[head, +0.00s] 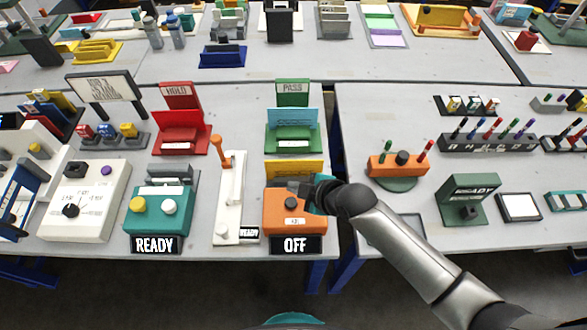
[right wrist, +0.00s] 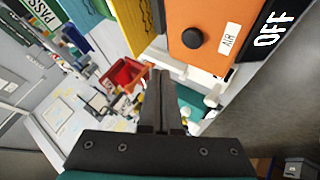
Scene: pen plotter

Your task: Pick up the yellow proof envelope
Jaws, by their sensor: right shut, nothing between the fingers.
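A yellow flat piece (head: 294,168), which looks like the proof envelope, stands upright behind the orange OFF box (head: 285,215). In the right wrist view a yellow panel (right wrist: 130,32) shows beside the orange box (right wrist: 205,22). My right gripper (head: 297,187) is shut and empty, over the top of the orange box and just in front of the yellow piece. In the right wrist view its closed fingers (right wrist: 160,100) hold nothing. I cannot tell whether it touches the box. My left gripper is not in view.
A green PASS holder (head: 293,88) with a blue piece (head: 292,117) stands behind the yellow piece. A white lever unit (head: 230,190) with an orange handle is to the left. A gap between tables lies to the right, before an orange pen stand (head: 383,165).

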